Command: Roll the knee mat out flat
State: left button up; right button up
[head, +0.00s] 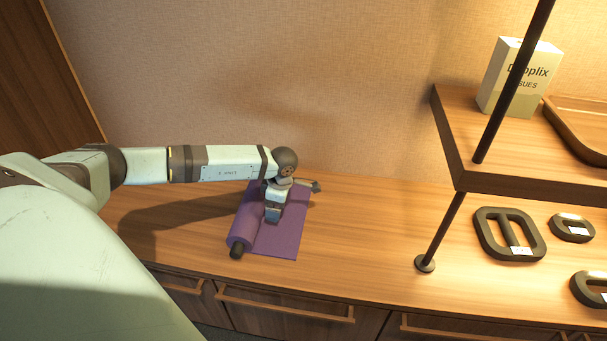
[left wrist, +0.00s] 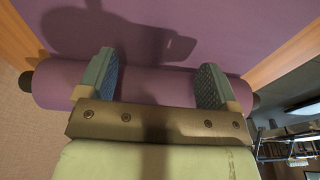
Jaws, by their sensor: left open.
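The purple knee mat (head: 289,232) lies on the wooden counter, partly flat and partly rolled. In the head view its roll (head: 239,236) is along the left side, with a dark core end at the front. The flat part spreads to the right of the roll. My left gripper (head: 272,218) points down over the mat and hides part of it. In the left wrist view the open fingers (left wrist: 156,68) are over the roll (left wrist: 150,84), spaced apart along its length. I cannot tell whether they touch it. My right gripper is not in view.
A small grey-brown piece (head: 314,187) lies by the mat's far right corner. The counter (head: 360,225) is clear right of the mat up to a dark shelf post (head: 425,263). A raised shelf (head: 462,150) holds a tissue box (head: 516,78). Dark weights (head: 509,234) lie below it.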

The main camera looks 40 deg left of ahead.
aim_at(247, 201)
pick_arm(q)
jog(key=shift+s+a+r, duration=0.2)
jog(key=shift+a+r, duration=0.1)
jog(key=shift+a, duration=0.05)
jog(key=shift+s+a+r+p, duration=0.15)
jog(key=shift+s+a, duration=0.35)
jog(key=shift+a, duration=0.25)
jog(key=shift+s+a+f+p, duration=0.15)
jog(key=shift+s+a, duration=0.3)
jog(key=shift+a, duration=0.3)
jog(key=shift+s+a, duration=0.15)
jog(key=shift+a, duration=0.05)
jog(key=shift+s+a, duration=0.1)
jog(key=shift+s+a, duration=0.5)
jog(key=shift+a, duration=0.25)
jog(key=shift+s+a, duration=0.45)
jog(key=shift+a, duration=0.3)
jog(key=shift+s+a+p, duration=0.15)
jog(key=shift+s+a, duration=0.45)
jog(key=shift+a, duration=0.35)
jog(key=shift+s+a+p, duration=0.15)
jog(key=shift+s+a, duration=0.4)
jog(key=shift+a, duration=0.35)
jog(key=shift+f, duration=0.1)
jog(key=shift+s+a, duration=0.4)
jog(key=shift+a, duration=0.45)
jog(key=shift+w+d, duration=0.65)
jog(key=shift+d, duration=0.25)
